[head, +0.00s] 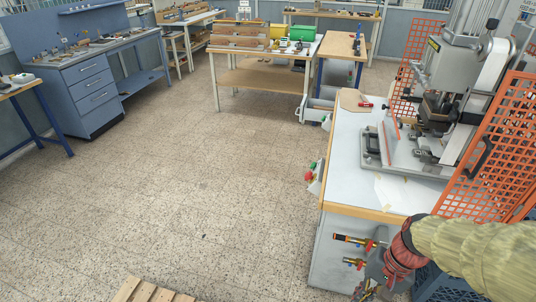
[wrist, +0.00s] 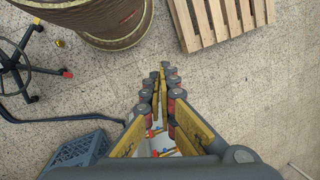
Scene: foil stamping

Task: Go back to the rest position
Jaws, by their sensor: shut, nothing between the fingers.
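My gripper (wrist: 161,72) is in the middle of the wrist view, pointing down over the speckled floor. Its two fingers come together at the tips with nothing between them. In the head view my arm, in a pale yellow sleeve with a red cuff, enters at the lower right. It is in front of the near end of the white-topped press bench (head: 345,150). The foil stamping press (head: 448,62) stands on that bench. The sleeve hides part of the bench's near right side.
Orange mesh guards (head: 495,150) flank the press. A wooden pallet (wrist: 222,18), a large round drum (wrist: 105,22), a wheeled chair base (wrist: 22,68) and a blue crate (wrist: 78,152) are on the floor near my gripper. The floor (head: 190,190) left of the bench is largely clear.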

